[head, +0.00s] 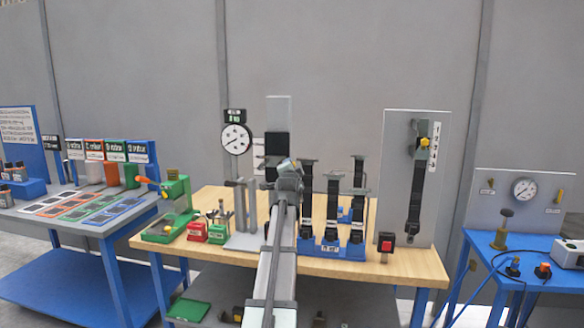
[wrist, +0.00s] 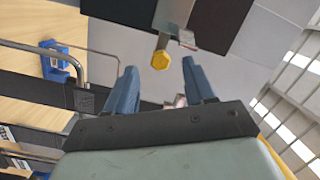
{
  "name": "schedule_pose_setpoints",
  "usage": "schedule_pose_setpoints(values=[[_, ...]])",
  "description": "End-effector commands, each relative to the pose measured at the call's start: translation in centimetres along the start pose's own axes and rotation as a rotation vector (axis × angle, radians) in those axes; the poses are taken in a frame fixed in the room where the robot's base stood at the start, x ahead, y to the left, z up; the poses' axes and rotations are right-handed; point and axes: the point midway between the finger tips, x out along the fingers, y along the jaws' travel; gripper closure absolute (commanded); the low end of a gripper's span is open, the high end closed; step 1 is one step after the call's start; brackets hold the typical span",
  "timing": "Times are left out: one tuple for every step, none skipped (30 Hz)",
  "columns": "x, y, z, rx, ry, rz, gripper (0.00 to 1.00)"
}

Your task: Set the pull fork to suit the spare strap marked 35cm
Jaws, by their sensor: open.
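My gripper (head: 288,166) is in front of the tall grey post (head: 279,108) with a dark block (head: 277,143) at the middle of the bench. In the wrist view my gripper (wrist: 158,72) is open, its two blue fingers apart. A yellow hexagonal knob (wrist: 159,60) shows between and beyond the fingertips, below a dark panel edge; I cannot tell whether they touch it. Several black straps (head: 333,205) hang on a blue rack (head: 335,250) right of my arm. Their labels are too small to read, so the 35cm one cannot be told. The pull fork is not clearly identifiable, partly hidden by my arm.
A round dial gauge (head: 236,138) stands left of the post. A grey board (head: 394,160) at right carries another strap, a yellow knob (head: 425,143) and a number scale. A red button (head: 386,240) sits on the wooden bench (head: 408,264). A green press (head: 176,205) stands left.

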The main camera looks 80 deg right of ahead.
Motion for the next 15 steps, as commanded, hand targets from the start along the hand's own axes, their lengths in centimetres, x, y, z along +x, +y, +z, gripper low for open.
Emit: schedule_pose_setpoints(values=[[1.4, -0.1, -0.1, 0.0, 0.0, 0.0, 0.46], [1.9, -0.1, -0.1, 0.0, 0.0, 0.0, 0.46], [2.5, -0.1, -0.1, 0.0, 0.0, 0.0, 0.46], [3.0, -0.1, 0.0, 0.0, 0.0, 0.0, 0.46], [3.4, -0.1, 0.0, 0.0, 0.0, 0.0, 0.46], [3.8, -0.1, 0.0, 0.0, 0.0, 0.0, 0.46], [4.1, -0.1, 0.0, 0.0, 0.0, 0.0, 0.46], [4.3, 0.0, 0.0, 0.0, 0.0, 0.0, 0.46], [4.6, 0.0, 0.0, 0.0, 0.0, 0.0, 0.46], [4.7, 0.0, 0.0, 0.0, 0.0, 0.0, 0.46], [4.8, 0.0, 0.0, 0.0, 0.0, 0.0, 0.46], [4.9, 0.0, 0.0, 0.0, 0.0, 0.0, 0.46], [4.9, 0.0, 0.0, 0.0, 0.0, 0.0, 0.46], [4.9, 0.0, 0.0, 0.0, 0.0, 0.0, 0.46], [4.9, 0.0, 0.0, 0.0, 0.0, 0.0, 0.46]])
